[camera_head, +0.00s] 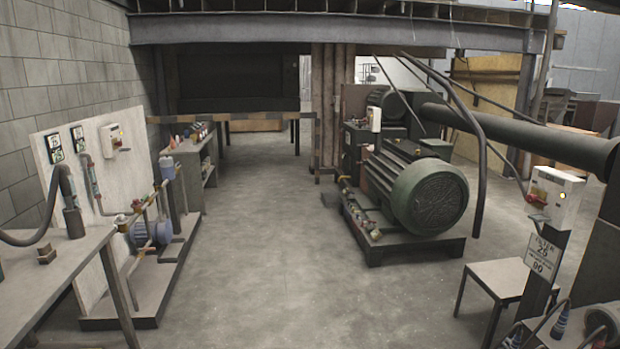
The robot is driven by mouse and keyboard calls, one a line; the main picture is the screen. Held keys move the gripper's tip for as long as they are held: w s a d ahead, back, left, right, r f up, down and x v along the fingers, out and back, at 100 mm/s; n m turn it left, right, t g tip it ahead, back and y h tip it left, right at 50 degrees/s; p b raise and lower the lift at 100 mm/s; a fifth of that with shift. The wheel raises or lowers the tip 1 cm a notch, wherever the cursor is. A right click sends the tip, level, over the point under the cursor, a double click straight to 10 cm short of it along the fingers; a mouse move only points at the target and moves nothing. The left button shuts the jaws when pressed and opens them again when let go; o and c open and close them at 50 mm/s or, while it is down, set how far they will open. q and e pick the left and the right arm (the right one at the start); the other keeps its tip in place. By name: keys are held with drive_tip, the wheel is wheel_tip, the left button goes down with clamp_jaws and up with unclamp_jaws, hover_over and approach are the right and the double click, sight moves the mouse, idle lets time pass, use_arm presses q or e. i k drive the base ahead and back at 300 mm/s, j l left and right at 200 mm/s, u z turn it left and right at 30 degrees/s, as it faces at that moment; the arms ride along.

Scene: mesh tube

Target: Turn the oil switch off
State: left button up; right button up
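Several switch boxes are in view, and I cannot tell which one is the oil switch. A white switch box (112,138) with a small yellow light is on the pale board at the left, beside two small dark-and-white plates. Another white switch box (556,197) with a yellow light and a reddish part at its lower left stands on a dark post at the right. A smaller white box (375,119) is by the green machine. The switch positions are too small to read. Neither of my grippers is in view.
A large green motor (425,192) stands on a dark base right of centre. A pump with pipes (152,231) is on a low platform at the left. A table (50,280) fills the near left; a small stool (505,277) stands near right. The middle floor (260,260) is clear.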

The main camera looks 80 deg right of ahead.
sight(530, 199)
drive_tip(key=z, duration=4.05)
drive_tip(key=i, duration=0.05)
